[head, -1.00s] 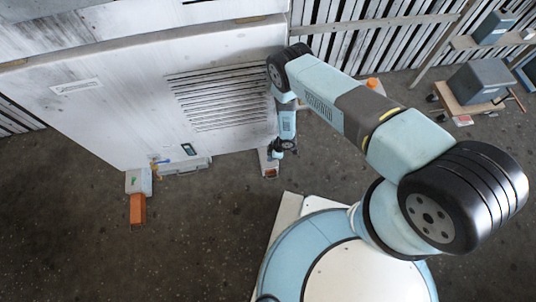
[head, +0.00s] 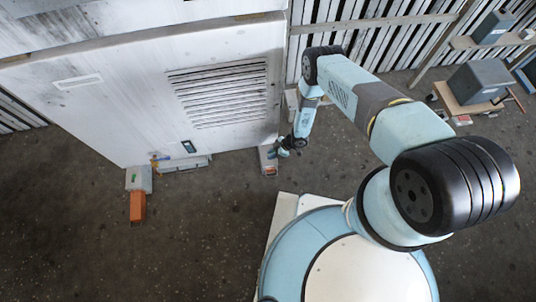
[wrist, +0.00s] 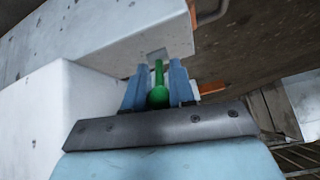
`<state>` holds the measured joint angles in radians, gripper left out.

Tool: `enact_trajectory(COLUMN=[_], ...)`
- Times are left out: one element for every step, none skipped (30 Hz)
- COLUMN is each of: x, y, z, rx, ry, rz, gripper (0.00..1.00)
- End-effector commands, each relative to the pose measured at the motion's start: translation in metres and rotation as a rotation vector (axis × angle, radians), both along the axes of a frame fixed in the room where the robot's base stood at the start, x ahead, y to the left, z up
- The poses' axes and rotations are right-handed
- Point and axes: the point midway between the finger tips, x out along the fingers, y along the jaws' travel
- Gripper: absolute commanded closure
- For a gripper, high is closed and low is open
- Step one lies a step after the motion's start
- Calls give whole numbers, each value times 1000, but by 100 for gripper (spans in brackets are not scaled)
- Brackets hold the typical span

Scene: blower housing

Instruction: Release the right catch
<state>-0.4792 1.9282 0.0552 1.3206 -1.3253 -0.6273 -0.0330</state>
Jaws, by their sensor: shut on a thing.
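In the wrist view, a green lever with a rounded end (wrist: 158,96), the handle of the right catch, sits between the two blue fingers of my gripper (wrist: 159,86). The fingers are shut on it. Its far end meets a small grey plate (wrist: 157,55) on a pale block. In the head view, my gripper (head: 281,152) is at the lower right corner of the white housing (head: 130,115), beside a pale bracket (head: 266,157). The lever is too small to make out there.
A louvred vent (head: 222,93) is on the housing's face. Shelves with grey boxes (head: 477,82) are at the right.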

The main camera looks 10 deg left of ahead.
Motion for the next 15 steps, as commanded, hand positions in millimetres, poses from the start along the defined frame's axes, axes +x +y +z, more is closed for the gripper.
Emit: enact_trajectory(x=[-10,-10,-10,-11,-11,-11,-11,-11,-11,-11,-11,-10,-10,-9,-9], y=[-3,-3,-3,-3,-3,-3,-3,-3,-4,-4,-4,-4,-4,-4,-4], z=[-3,-3,-3,-3,-3,-3,-3,-3,-3,-3,-3,-3,-3,-3,-3], rx=[-4,-4,-4,-4,-4,-5,-5,-5,-5,-5,-5,-6,-6,-6,-5], ry=[13,14,14,14,14,14,14,14,14,14,14,13,13,12,11], rz=[5,5,5,5,5,5,5,5,5,5,5,5,5,4,4], gripper=[100,100,100,100,100,100,100,100,100,75,72,68,65,64,64])
